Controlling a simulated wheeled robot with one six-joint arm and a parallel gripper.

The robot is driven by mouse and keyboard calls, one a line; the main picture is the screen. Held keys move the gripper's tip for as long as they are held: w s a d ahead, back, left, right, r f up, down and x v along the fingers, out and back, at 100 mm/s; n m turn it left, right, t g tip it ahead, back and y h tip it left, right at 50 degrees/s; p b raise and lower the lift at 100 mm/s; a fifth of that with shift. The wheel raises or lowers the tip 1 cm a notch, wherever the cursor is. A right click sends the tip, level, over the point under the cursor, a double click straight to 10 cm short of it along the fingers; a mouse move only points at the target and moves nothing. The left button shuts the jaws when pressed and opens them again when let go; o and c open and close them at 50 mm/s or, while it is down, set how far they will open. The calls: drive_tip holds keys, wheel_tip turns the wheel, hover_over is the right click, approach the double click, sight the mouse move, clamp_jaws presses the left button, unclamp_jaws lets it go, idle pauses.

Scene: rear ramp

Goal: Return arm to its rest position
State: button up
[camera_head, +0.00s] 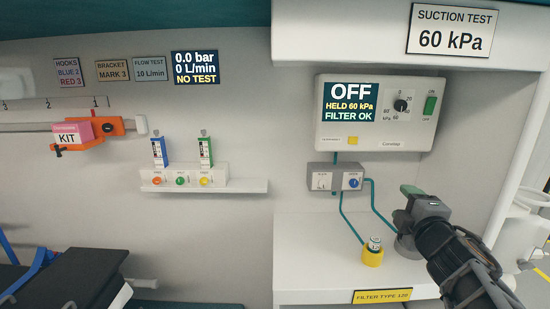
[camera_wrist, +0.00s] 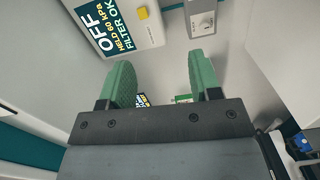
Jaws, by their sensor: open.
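My arm reaches in from the lower right in the head view. My gripper (camera_head: 412,192) is raised above the right end of the white counter (camera_head: 310,262), below the suction unit (camera_head: 340,139). In the wrist view my gripper (camera_wrist: 163,85) shows its two green fingers spread apart, with nothing held between them. The suction unit also shows at the top left of the wrist view (camera_wrist: 140,35). Its display (camera_head: 351,103) reads OFF, HELD 60 kPa, FILTER OK.
A yellow holder (camera_head: 372,257) with a small filter stands on the counter, with teal tubes running to a grey valve block (camera_head: 337,177). A small shelf (camera_head: 240,186) with coloured knobs is on the left wall. A pink kit (camera_head: 72,133) hangs on an orange bracket. A dark stretcher (camera_head: 70,280) is lower left.

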drive_tip(key=s+a+f+m+g+y+p, duration=0.1)
drive_tip(key=s+a+f+m+g+p, duration=0.7)
drive_tip(key=s+a+f+m+g, duration=0.3)
drive_tip(key=s+f+m+g, duration=0.1)
drive_tip(key=m+g, duration=0.2)
drive_tip(key=m, duration=0.2)
drive_tip(key=shift+s+a+p, duration=0.25)
drive_tip(key=shift+a+p, duration=0.1)
